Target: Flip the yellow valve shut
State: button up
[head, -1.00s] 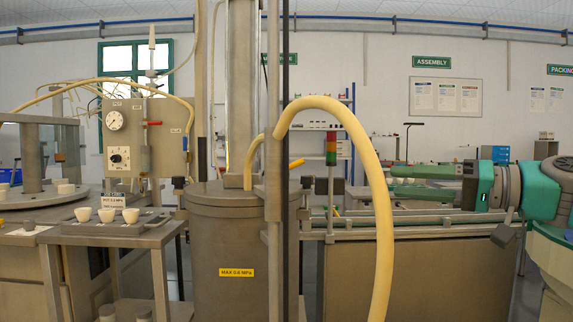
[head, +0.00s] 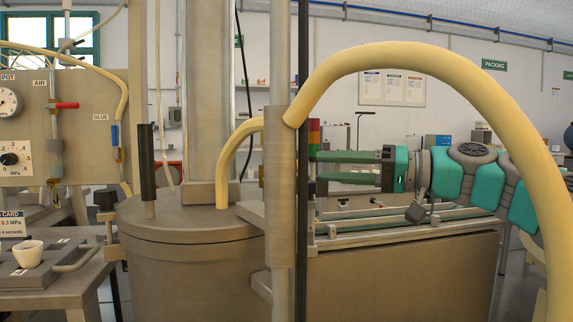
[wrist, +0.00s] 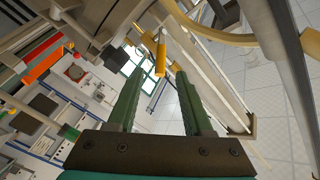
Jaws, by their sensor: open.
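My gripper (head: 320,166) comes in from the right in the head view. Its two green fingers are spread apart and empty, and their tips are close to the grey upright post. In the wrist view the open fingers (wrist: 159,72) point up the picture. A yellow valve handle (wrist: 160,56) shows there, lined up with the gap between the fingertips and apparently just beyond them. I see no contact with it. In the head view the post and pole hide the yellow handle, so its angle cannot be told there.
A thick cream hose (head: 470,85) arches in front of my arm. The grey post (head: 281,200) stands beside the lidded tank (head: 190,265). A panel (head: 30,125) at the left carries a red handle (head: 66,105) and a blue handle (head: 114,135). A bench with a rail (head: 400,228) lies behind.

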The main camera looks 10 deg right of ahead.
aim_at(296, 166)
jog(key=p+x, duration=0.1)
jog(key=x, duration=0.6)
jog(key=shift+a, duration=0.1)
jog(key=shift+c, duration=0.3)
grip_shut()
dwell(1.0)
